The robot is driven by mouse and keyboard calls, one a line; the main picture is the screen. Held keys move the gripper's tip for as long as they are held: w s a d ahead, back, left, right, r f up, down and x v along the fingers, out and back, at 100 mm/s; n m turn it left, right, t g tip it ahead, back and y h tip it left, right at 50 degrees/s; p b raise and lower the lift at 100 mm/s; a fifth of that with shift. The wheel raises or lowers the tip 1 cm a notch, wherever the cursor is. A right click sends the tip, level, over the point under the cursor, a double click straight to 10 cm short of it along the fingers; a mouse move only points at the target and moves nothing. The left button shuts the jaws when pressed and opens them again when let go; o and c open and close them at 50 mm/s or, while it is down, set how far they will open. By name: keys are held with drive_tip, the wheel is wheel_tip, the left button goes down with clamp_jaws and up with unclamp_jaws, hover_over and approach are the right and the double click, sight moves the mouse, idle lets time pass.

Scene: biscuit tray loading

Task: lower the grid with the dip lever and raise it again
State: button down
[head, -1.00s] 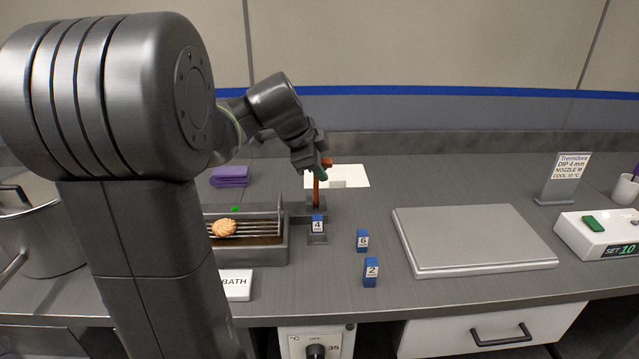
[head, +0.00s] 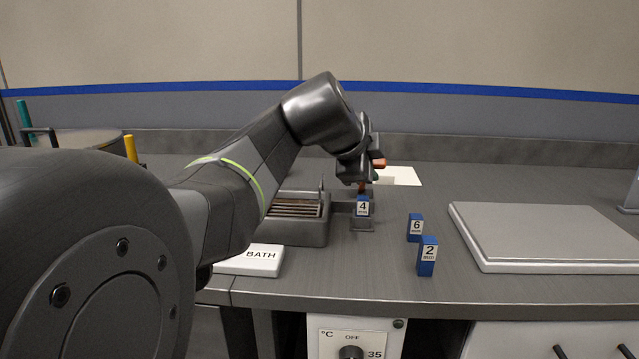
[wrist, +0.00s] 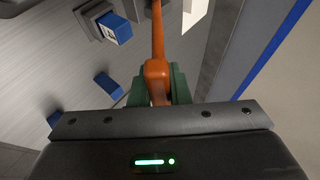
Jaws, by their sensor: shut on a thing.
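My gripper (head: 368,172) is shut on the orange dip lever (head: 378,163), beside the bath. In the wrist view the orange lever (wrist: 158,35) runs up from between the green finger pads of my gripper (wrist: 160,88). The grid (head: 297,208) shows as several thin bars at the bath (head: 318,235), partly behind my arm. I cannot tell exactly how deep it sits. The biscuit on it is hidden by my arm.
Blue blocks marked 4 (head: 362,206), 6 (head: 415,228) and 2 (head: 428,256) stand in front of and right of the lever. A grey slab (head: 550,235) lies further right. A BATH sign (head: 250,262) is in front of the bath.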

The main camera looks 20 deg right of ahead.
drive_tip(key=shift+t+h, duration=0.5)
drive_tip(key=shift+t, duration=0.2)
drive_tip(key=shift+s+a+f+b, duration=0.2)
drive_tip(key=shift+s+f+b, duration=0.3)
drive_tip(key=shift+b, duration=0.75)
drive_tip(key=shift+s+a+f+b, duration=0.2)
drive_tip(key=shift+f+b, duration=0.5)
drive_tip(key=shift+b, duration=0.55)
drive_tip(key=shift+s+a+f+b, duration=0.2)
drive_tip(key=shift+s+f+b, duration=0.3)
drive_tip(key=shift+b, duration=0.75)
drive_tip(key=shift+f, duration=0.25)
drive_tip(key=c, duration=1.4)
unclamp_jaws()
drive_tip(key=shift+w, duration=0.1)
drive_tip(key=shift+o, duration=0.2)
drive_tip(key=shift+r, duration=0.1)
